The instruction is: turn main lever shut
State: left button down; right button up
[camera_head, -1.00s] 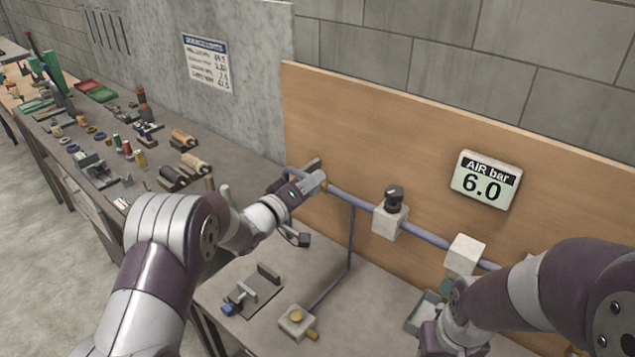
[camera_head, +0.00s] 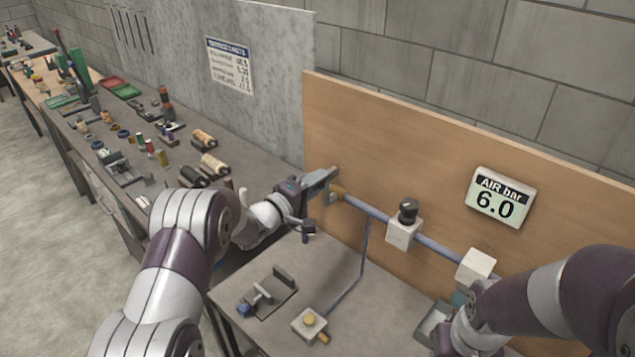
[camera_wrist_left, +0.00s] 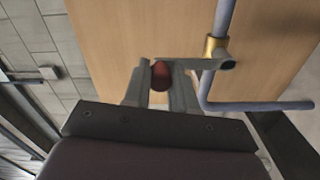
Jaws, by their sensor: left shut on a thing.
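The main lever shows in the left wrist view as a grey bar (camera_wrist_left: 205,64) with a red grip (camera_wrist_left: 160,75). It sits at a brass valve body (camera_wrist_left: 215,46) on the blue-grey pipe and lies across the pipe's line. My left gripper (camera_wrist_left: 158,82) is shut on the red grip, one finger on either side. In the head view, my left gripper (camera_head: 326,179) is by the wooden board, just left of the brass valve (camera_head: 338,191), and hides most of the lever. My right arm comes in at the lower right; its jaws do not show.
The pipe (camera_head: 440,247) runs along the board (camera_head: 400,140) past a white block with a dark knob (camera_head: 406,225) and another white block (camera_head: 475,266). A gauge (camera_head: 500,197) reads 6.0. A clamp (camera_head: 265,293) and a brass-knobbed block (camera_head: 309,325) stand on the bench.

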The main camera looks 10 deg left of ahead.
pick_arm(q)
jog(key=c, duration=1.1)
grip_release()
jog(key=shift+c, duration=0.2)
jog(key=shift+o, duration=1.2)
jog(key=shift+a, duration=0.2)
jog(key=b+v, duration=0.4)
jog(key=v, duration=0.8)
jog(key=shift+s+a+b, duration=0.15)
jog(key=shift+s+b, duration=0.1)
jog(key=shift+b, duration=0.05)
